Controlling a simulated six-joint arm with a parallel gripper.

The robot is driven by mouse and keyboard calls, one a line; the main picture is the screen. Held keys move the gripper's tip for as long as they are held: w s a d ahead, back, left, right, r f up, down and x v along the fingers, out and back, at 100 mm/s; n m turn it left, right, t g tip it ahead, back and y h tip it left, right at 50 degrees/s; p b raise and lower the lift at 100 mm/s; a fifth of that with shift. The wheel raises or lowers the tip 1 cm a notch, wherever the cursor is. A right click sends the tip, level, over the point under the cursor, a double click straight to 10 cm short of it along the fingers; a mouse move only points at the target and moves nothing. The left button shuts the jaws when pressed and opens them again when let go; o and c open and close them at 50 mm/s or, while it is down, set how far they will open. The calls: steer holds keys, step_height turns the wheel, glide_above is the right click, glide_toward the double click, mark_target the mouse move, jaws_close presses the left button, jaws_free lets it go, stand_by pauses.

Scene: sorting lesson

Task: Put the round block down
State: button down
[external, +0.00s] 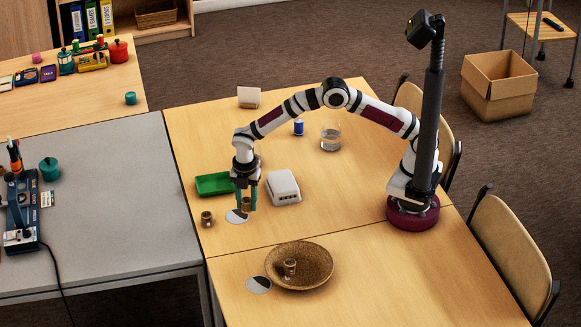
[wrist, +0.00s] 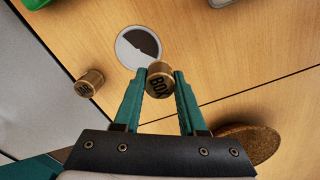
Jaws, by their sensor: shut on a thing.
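My gripper (external: 246,198) has teal fingers and is shut on a small round brass-coloured block (wrist: 159,84) marked "BOX". It holds the block near a flat round disc (external: 236,217), part white and part dark, on the wooden table. I cannot tell whether the block touches the table. A similar brass block (external: 207,219) stands left of the disc, near the table edge; it also shows in the wrist view (wrist: 89,83).
A brown round bowl (external: 318,262) holds another small brass block (external: 289,268), with a second disc (external: 258,285) beside it. A green tray (external: 214,184) and a white box (external: 283,187) stand close to my gripper. A glass (external: 331,138) stands farther back.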

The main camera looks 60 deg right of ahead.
steer(key=d+r, duration=0.7)
steer(key=d, duration=0.5)
steer(key=n, duration=1.9)
glide_above(309, 276)
steer(key=f, duration=0.6)
steer(key=shift+w+d+f, duration=0.15)
steer(key=shift+w+d, duration=0.05)
steer(key=shift+d, duration=0.1)
steer(key=shift+s+a+f, duration=0.1)
steer(key=shift+a+f, duration=0.1)
steer(key=shift+f, duration=0.9)
steer(key=shift+s+a+f, duration=0.1)
steer(key=shift+a+f, duration=0.05)
steer(key=shift+f, duration=0.95)
steer(key=shift+c, duration=2.3)
jaws_free()
steer(key=shift+f, duration=0.1)
